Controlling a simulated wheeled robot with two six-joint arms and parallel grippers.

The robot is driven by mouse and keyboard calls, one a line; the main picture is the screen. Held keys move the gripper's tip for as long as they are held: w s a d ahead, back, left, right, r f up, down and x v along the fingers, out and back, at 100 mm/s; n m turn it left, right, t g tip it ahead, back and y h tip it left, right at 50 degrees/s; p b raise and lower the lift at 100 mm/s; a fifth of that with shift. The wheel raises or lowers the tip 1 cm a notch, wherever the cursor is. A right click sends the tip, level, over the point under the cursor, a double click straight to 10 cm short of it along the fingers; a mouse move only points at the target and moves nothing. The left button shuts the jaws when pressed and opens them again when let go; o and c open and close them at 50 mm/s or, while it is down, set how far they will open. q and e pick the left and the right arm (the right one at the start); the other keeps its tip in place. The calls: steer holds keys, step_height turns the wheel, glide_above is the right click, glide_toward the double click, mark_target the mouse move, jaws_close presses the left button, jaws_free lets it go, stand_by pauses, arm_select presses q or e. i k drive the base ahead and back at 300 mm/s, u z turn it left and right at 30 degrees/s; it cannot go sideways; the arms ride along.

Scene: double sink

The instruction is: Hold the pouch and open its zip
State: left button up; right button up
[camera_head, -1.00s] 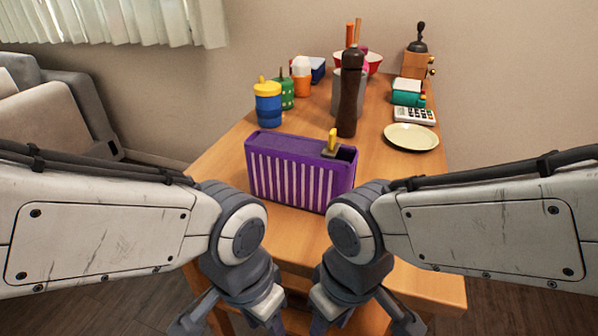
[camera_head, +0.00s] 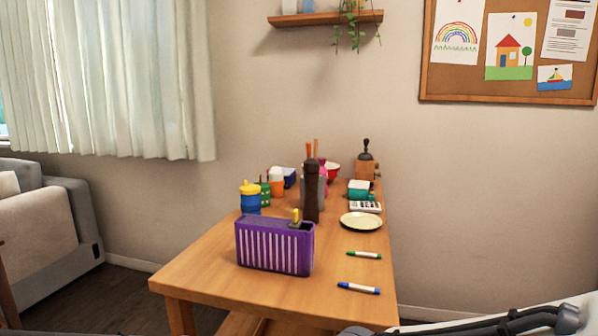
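The purple pouch (camera_head: 274,250) with white vertical stripes stands upright on the wooden table, near its front left edge. Its yellow zip pull (camera_head: 296,216) sticks up near the right end of the top. A small dark gap shows at the top right, beside the pull. No gripper touches the pouch. Neither of my grippers is in view. Part of my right arm shows at the bottom right corner, and only a sliver of my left arm shows at the bottom left.
A dark pepper mill (camera_head: 311,192) and a blue cup with yellow lid (camera_head: 250,198) stand behind the pouch. A cream plate (camera_head: 361,221), a green marker (camera_head: 364,255) and a blue marker (camera_head: 358,288) lie to its right. The table front (camera_head: 245,300) is clear.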

mark_target(297, 223)
steer(key=k, duration=0.3)
steer(key=u, duration=1.5)
steer(key=i, duration=1.3)
steer(key=z, duration=2.05)
